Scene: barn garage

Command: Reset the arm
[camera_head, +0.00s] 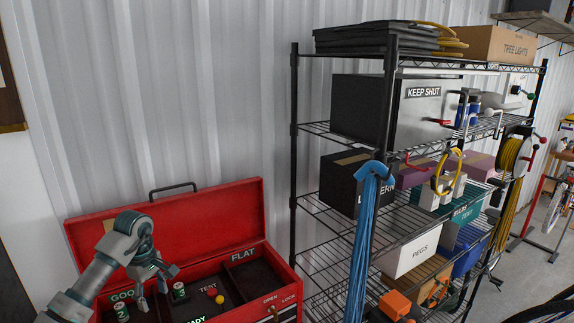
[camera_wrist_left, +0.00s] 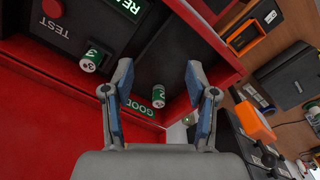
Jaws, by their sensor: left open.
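My left gripper (camera_head: 152,294) is open and empty above the left part of an open red toolbox (camera_head: 160,232). Its two fingers are spread in the left wrist view (camera_wrist_left: 160,78). A small green-and-white cylinder marked 2 (camera_head: 122,310) stands in the compartment labelled GOOD; it also shows between and below the fingertips in the wrist view (camera_wrist_left: 158,96). A second cylinder (camera_head: 179,291), marked 3 in the wrist view (camera_wrist_left: 92,60), stands by the TEST panel, right of my gripper. Neither is held. My right gripper is not in view.
The FLAT compartment (camera_head: 252,276) looks empty. A red button (camera_head: 211,292) and a yellow one (camera_head: 220,299) sit near TEST. A wire shelf (camera_head: 293,130) with boxes stands to the right; a blue cable bundle (camera_head: 366,235) hangs on its front.

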